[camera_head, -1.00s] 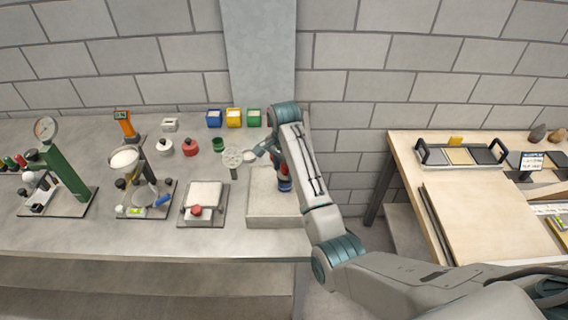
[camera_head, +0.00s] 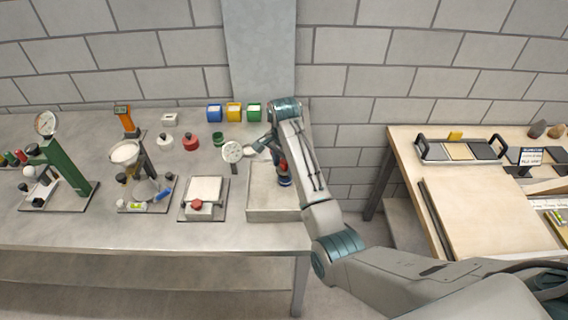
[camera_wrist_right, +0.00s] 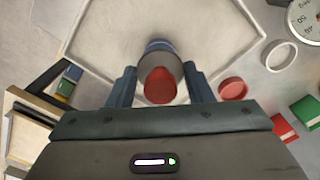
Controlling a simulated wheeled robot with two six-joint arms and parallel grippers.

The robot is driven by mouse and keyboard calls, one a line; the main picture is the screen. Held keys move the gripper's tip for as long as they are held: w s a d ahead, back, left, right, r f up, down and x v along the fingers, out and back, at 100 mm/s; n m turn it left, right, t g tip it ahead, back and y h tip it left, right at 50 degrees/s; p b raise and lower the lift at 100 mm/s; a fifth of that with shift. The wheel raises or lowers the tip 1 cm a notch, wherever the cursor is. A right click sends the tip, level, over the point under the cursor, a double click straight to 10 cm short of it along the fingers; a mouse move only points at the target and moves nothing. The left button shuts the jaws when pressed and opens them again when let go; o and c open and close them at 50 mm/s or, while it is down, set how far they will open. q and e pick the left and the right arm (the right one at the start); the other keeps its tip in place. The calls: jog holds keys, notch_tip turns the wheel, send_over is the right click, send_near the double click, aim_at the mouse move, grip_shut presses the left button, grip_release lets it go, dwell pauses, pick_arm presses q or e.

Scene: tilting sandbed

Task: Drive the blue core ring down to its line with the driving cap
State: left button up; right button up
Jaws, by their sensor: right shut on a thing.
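The sandbed (camera_head: 262,208) is a pale square box at the right end of the grey bench. The blue core ring (camera_head: 285,182) is at its right part, partly behind my right arm. It also shows as a blue edge in the right wrist view (camera_wrist_right: 157,45). The driving cap, grey with a red top (camera_wrist_right: 160,87), sits over the ring. I cannot tell how deep the ring is, and its line is hidden. My right gripper (camera_wrist_right: 160,80) is shut on the cap, one finger on each side. My left gripper is out of view.
A round dial (camera_head: 233,152) stands just left of the sandbed. A plate with a pale block (camera_head: 204,189) is further left. Blue, yellow and green bins (camera_head: 234,112) line the back. A wooden table (camera_head: 480,215) stands to the right, across a gap.

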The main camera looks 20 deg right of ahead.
jog(key=shift+f, duration=1.3)
dwell(3.5)
